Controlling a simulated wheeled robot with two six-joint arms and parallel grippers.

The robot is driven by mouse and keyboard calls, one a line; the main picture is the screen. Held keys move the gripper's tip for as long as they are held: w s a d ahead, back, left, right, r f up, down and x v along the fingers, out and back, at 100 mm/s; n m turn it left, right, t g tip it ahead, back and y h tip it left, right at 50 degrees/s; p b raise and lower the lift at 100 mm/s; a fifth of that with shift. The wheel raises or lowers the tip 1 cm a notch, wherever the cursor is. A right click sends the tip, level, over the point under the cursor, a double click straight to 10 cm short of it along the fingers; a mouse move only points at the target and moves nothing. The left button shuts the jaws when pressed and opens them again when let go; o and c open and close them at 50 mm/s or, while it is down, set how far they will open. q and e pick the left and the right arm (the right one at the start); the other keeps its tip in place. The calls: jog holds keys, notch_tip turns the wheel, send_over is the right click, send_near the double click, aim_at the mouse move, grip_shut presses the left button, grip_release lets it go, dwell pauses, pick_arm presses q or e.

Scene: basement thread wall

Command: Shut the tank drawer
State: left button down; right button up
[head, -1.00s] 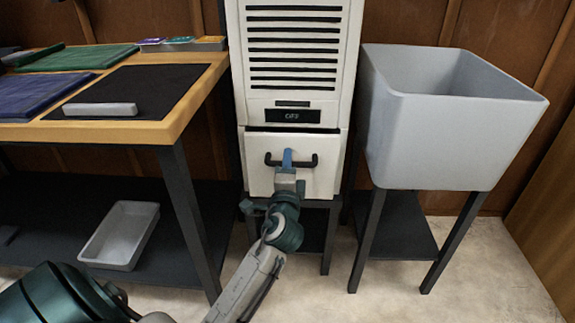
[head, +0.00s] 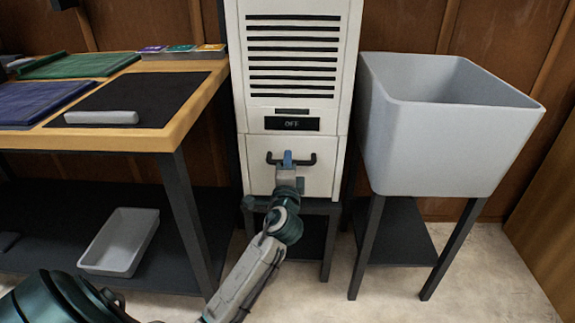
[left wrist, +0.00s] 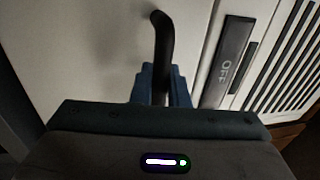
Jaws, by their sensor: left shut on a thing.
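The tank drawer (head: 318,180) is the pale lower front of the white dehumidifier-like cabinet (head: 247,60). It has a dark bar handle (head: 308,160). In the head view its face looks about level with the cabinet front; I cannot tell if a small gap is left. My left gripper (head: 288,158) is shut on the middle of the handle. In the left wrist view the blue fingers (left wrist: 162,88) stand on both sides of the dark handle (left wrist: 162,30). The drawer's inside is hidden. My right gripper is not in view.
A black label reading OFF (head: 292,124) sits above the drawer. A grey sink tub (head: 450,140) stands close on the right. A wooden-edged workbench (head: 165,138) is on the left, with a grey tray (head: 120,243) on its lower shelf. Bare floor lies in front.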

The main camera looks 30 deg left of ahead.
pick_arm(q)
jog(key=c, duration=1.8)
grip_release()
jog(key=shift+r, duration=0.1)
jog(key=o, duration=0.3)
jog(key=shift+w+a, duration=0.1)
jog(key=shift+w, duration=0.05)
jog(key=shift+s+f, duration=0.2)
jog(key=shift+s, duration=0.05)
jog(key=p+v, duration=0.1)
jog(key=v, duration=0.9)
jog(key=shift+s+d+r, duration=0.1)
jog(key=shift+d, duration=0.2)
